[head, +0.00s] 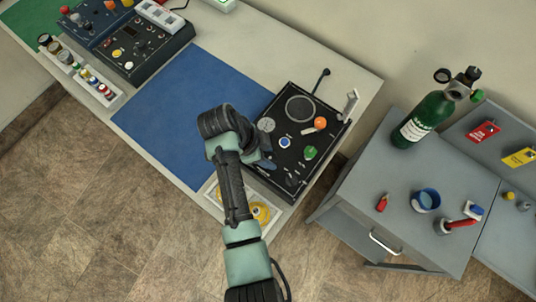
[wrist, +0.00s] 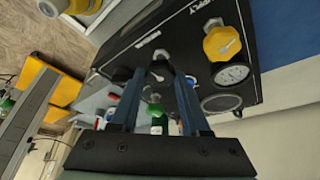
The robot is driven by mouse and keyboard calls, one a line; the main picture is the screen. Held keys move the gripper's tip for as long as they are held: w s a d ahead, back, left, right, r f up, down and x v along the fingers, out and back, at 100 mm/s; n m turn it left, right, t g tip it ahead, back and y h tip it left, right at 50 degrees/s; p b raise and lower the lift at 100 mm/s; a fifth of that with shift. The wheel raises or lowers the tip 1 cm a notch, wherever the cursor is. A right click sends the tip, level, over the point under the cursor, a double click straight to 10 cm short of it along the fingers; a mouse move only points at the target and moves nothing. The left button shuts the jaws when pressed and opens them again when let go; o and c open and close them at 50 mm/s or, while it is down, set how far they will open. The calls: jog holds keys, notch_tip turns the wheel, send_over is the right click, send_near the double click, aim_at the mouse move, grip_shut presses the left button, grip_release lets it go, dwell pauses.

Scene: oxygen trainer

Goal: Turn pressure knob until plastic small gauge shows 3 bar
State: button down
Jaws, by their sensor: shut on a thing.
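The black trainer panel (head: 270,180) lies at the right end of the table in the head view. My gripper (head: 266,165) is at its near left part, and the arm hides what it grips there. In the wrist view my gripper (wrist: 162,76) has its fingertips closed on a small dark knob (wrist: 160,66) on the panel; I take this to be the pressure knob. A small white-faced gauge (wrist: 232,74) is beside a yellow knob (wrist: 221,43). A pale small gauge also shows in the head view (head: 266,124). Its reading is too small to tell.
The panel also carries an orange knob (head: 320,122), a green knob (head: 310,152) and a large round dial (head: 300,108). A blue mat (head: 180,110) lies clear to the left. A grey cabinet (head: 365,185) with a green cylinder (head: 425,120) stands at right.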

jog(key=shift+w+m+g+b, duration=0.1)
jog(key=shift+m+g+b, duration=0.55)
jog(key=shift+m, duration=0.85)
jog(key=shift+c, duration=1.9)
grip_release()
jog(key=shift+a+r, duration=0.2)
jog(key=shift+r, duration=0.25)
jog(key=p+v, duration=0.4)
jog(key=v, duration=0.8)
jog(key=shift+p, duration=0.3)
jog(key=shift+w, duration=0.1)
